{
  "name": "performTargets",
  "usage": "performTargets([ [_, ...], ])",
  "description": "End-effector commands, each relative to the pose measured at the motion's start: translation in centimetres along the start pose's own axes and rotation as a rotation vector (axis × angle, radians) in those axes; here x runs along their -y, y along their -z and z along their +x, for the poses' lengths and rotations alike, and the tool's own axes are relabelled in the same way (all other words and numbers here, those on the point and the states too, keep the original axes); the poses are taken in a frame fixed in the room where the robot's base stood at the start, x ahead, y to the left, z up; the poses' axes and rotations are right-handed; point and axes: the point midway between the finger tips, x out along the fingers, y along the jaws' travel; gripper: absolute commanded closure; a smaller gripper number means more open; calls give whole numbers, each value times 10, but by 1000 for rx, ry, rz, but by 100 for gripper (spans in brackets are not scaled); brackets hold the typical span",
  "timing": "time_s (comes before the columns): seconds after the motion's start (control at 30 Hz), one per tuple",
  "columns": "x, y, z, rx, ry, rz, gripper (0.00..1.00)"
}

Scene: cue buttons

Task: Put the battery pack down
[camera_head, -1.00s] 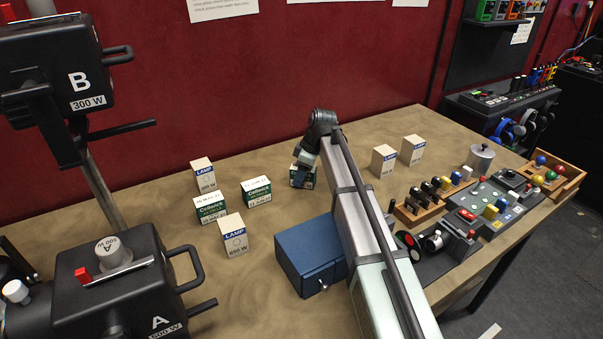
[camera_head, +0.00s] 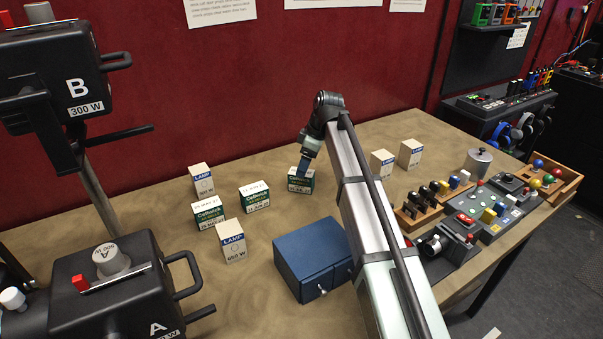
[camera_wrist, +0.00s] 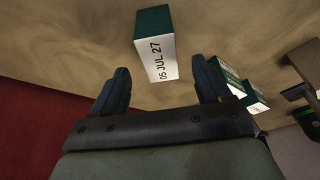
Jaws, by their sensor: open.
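The battery pack (camera_head: 301,183) is a green and white box standing upright on the table beneath my gripper (camera_head: 305,168) in the head view. In the wrist view the pack (camera_wrist: 157,45) shows its white top, dated 05 JUL 27, and a green side. My gripper (camera_wrist: 161,74) is open there, with its blue fingers apart and a visible gap between each finger and the pack. Two similar green and white packs stand to the left in the head view, one nearer (camera_head: 255,196) and one farther left (camera_head: 209,212).
Lamp boxes stand on the left (camera_head: 202,180), in front (camera_head: 232,241) and to the right (camera_head: 382,164). A blue cabinet (camera_head: 312,250) sits in front of the pack. Button panels (camera_head: 483,205) fill the table's right side. Bare table lies behind the packs.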

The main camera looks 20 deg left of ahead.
Motion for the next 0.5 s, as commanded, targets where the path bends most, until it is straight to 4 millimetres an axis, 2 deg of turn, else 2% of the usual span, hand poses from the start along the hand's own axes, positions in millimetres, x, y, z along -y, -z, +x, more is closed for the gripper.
performTargets([
  [0.1,-1,0,-22,-1,-2,1,23],
  [0.2,-1,0,-35,-1,-2,1,23],
  [0.5,0,0,-53,0,0,0,23],
])
